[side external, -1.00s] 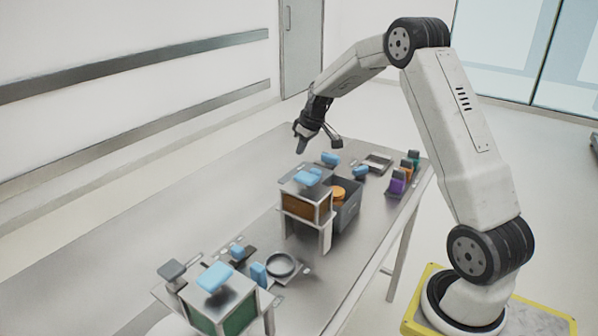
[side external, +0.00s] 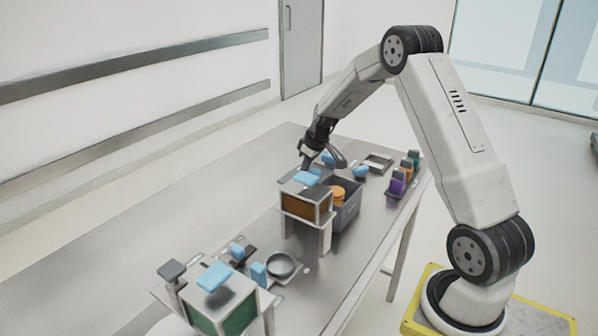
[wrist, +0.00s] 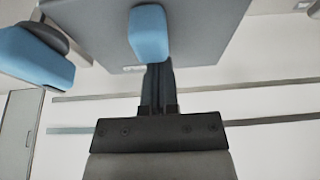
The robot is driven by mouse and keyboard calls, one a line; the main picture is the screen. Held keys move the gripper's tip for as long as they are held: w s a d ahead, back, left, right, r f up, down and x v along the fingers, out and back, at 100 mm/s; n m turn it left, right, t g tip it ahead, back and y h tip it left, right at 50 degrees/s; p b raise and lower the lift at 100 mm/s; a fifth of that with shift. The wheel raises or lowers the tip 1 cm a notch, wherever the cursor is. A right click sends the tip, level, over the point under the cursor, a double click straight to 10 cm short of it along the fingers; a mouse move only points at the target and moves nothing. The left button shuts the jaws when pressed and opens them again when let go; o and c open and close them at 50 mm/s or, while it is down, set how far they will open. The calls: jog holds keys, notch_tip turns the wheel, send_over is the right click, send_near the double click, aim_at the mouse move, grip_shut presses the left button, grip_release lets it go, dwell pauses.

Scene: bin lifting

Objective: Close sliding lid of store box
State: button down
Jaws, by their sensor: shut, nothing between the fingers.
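A box with a brown front (side external: 305,206) stands on legs at the middle of the table. Its flat grey lid (side external: 288,186) carries a blue handle (side external: 307,179). In the wrist view the grey lid panel (wrist: 195,35) fills the upper middle, with the blue handle (wrist: 150,34) on it. My gripper (side external: 306,166) is shut and empty at the far side of this handle. In the wrist view the fingers (wrist: 157,80) reach up to the handle's near end. Whether they touch it, I cannot tell. How far the lid is open is unclear.
A grey open bin (side external: 346,216) holding an orange round thing (side external: 338,194) stands right beside the box. A green-fronted box with a blue handle (side external: 214,276) is at the front. Coloured bottles (side external: 398,187) stand at the right edge. The table's left side is clear.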

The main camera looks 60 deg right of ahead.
jog(key=shift+s, duration=0.25)
jog(key=shift+s, duration=0.1)
jog(key=s, duration=1)
jog(key=shift+s+f, duration=0.1)
jog(key=shift+s, duration=0.35)
jog(key=shift+f, duration=0.1)
